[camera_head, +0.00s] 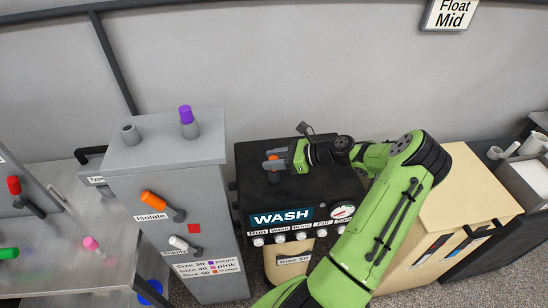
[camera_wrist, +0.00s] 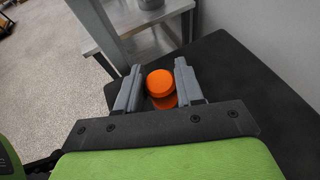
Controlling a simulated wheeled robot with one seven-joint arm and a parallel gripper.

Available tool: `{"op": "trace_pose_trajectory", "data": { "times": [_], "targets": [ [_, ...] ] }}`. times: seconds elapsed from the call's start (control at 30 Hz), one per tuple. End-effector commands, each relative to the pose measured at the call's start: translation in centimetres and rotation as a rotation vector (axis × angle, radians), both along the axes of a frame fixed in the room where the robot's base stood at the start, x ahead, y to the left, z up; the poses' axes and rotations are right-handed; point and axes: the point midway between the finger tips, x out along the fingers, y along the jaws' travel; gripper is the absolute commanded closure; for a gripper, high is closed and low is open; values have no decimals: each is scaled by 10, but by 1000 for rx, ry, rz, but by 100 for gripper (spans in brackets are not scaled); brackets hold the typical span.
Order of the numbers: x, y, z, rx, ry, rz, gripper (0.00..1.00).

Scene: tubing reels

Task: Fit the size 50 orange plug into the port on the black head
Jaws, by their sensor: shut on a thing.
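The orange plug (camera_wrist: 160,84) is between the two grey fingers of my gripper (camera_wrist: 158,88) in the wrist view, with a round orange face and a second orange part below it. In the head view my gripper (camera_head: 273,161) is shut on it above the left part of the black head (camera_head: 320,190), which carries a WASH label. A bit of orange shows at the fingers. The port is not visible; the gripper or plug may hide it. I cannot tell whether the plug touches the head.
A pink plug (camera_head: 91,243) lies on the metal table (camera_head: 60,265). A wooden-topped cabinet (camera_head: 470,190) is at right.

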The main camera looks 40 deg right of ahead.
Motion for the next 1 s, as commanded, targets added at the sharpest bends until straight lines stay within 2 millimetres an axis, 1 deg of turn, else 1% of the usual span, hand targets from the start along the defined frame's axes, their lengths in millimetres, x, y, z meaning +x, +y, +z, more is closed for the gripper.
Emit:
{"op": "trace_pose_trajectory", "data": {
  "times": [0.33, 0.37, 0.5, 0.53, 0.57, 0.87, 0.97, 1.0],
  "targets": [
    [0, 0, -10, 0, 0, 0, 93],
    [0, 0, -10, -1, 1, 0, 62],
    [0, 0, -10, 0, 0, 0, 40],
    [0, 0, -10, 0, 0, 0, 36],
    [0, 0, -10, 0, 0, 0, 34],
    [-3, -2, -9, -1, 0, -2, 34],
    [-14, -11, -3, -2, 0, -5, 34],
    [-22, -16, 0, -2, 0, -6, 34]
  ]
}}
